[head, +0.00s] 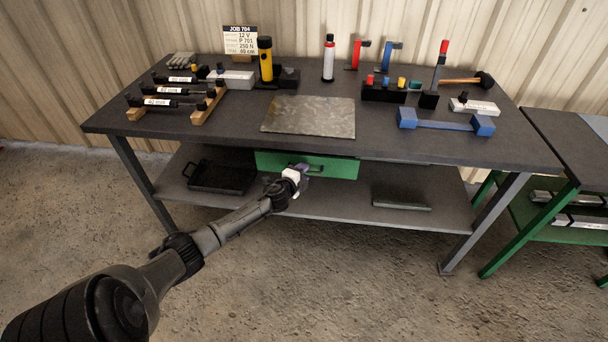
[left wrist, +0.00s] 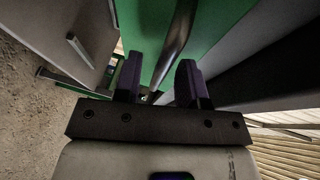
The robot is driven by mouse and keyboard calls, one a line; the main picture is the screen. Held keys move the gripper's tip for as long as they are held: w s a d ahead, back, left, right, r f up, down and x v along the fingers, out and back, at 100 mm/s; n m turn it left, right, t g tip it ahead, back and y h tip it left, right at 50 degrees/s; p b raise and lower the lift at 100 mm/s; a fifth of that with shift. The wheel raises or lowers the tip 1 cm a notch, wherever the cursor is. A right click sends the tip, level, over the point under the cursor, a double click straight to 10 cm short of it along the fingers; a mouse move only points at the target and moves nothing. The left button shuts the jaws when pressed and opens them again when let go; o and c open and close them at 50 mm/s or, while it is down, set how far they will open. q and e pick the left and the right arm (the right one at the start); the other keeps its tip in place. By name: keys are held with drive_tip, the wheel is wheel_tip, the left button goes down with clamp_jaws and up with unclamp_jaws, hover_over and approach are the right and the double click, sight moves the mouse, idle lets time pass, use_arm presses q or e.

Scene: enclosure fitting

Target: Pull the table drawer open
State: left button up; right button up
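The table drawer (head: 335,169) has a green front under the front edge of the dark workbench (head: 222,126). Its front looks level with the bench edge, with no gap visible. My left gripper (head: 303,168) is at the middle of the drawer front and covers much of the handle. In the left wrist view the metal bar handle (left wrist: 178,38) runs across the green drawer front (left wrist: 143,35). The purple fingers of my left gripper (left wrist: 159,78) stand apart on either side of the bar, with space visible beside it. My right gripper is not in view.
A lower shelf (head: 335,202) holds a black tray (head: 222,178) and a flat dark piece (head: 401,198). A metal plate (head: 310,116) lies on the bench above the drawer. A green-framed table (head: 560,190) stands at right. The floor in front is clear.

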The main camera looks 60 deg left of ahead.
use_arm(q)
drive_tip(key=shift+w+a, duration=0.3)
drive_tip(key=shift+w, duration=0.15)
drive_tip(key=shift+c, duration=0.5)
clamp_jaws()
